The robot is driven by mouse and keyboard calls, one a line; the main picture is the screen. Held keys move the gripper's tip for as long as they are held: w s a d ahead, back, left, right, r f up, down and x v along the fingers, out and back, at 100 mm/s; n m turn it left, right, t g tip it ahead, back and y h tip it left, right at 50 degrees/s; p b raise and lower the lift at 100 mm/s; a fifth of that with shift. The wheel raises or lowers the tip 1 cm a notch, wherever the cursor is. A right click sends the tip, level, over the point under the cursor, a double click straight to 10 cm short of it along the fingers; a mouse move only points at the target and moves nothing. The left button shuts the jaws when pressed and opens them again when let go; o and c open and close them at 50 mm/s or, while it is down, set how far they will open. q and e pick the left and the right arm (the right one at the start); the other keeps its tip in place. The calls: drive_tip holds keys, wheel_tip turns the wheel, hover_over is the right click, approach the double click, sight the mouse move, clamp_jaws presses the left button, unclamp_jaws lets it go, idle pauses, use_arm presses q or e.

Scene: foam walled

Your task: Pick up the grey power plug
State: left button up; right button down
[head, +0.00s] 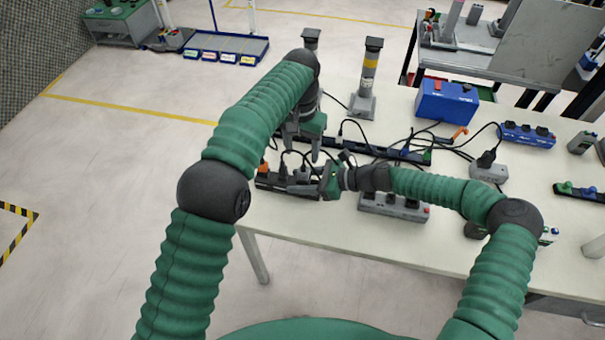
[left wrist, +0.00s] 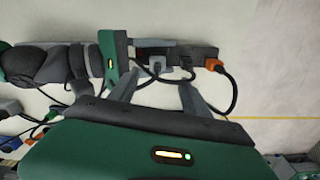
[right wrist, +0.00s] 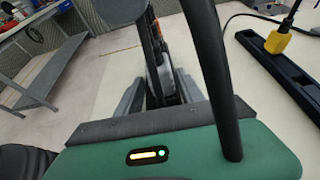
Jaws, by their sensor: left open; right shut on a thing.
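The grey power plug (left wrist: 155,66) sits in a dark power strip (left wrist: 204,51) at the table's left edge, with its cable hanging from it. It also shows small in the head view (head: 302,174). My left gripper (left wrist: 160,92) is open and points at the strip, its two fingers on either side of the grey plug and apart from it. My right gripper (head: 312,187) is shut on the end of the strip, coming from the right. In the right wrist view the dark strip stands between its fingers (right wrist: 158,92), and the plug is hard to make out there.
A black plug (left wrist: 187,64) and an orange plug (left wrist: 213,65) share the strip. A longer dark strip (head: 375,150) lies behind. A grey socket block (head: 395,205) lies right of the strip, under my right arm. Loose black cables cross the table.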

sight(302, 170)
use_arm(q)
drive_tip(key=f, duration=0.9)
drive_tip(key=shift+s, duration=0.25)
drive_tip(key=shift+r, duration=0.1)
clamp_jaws()
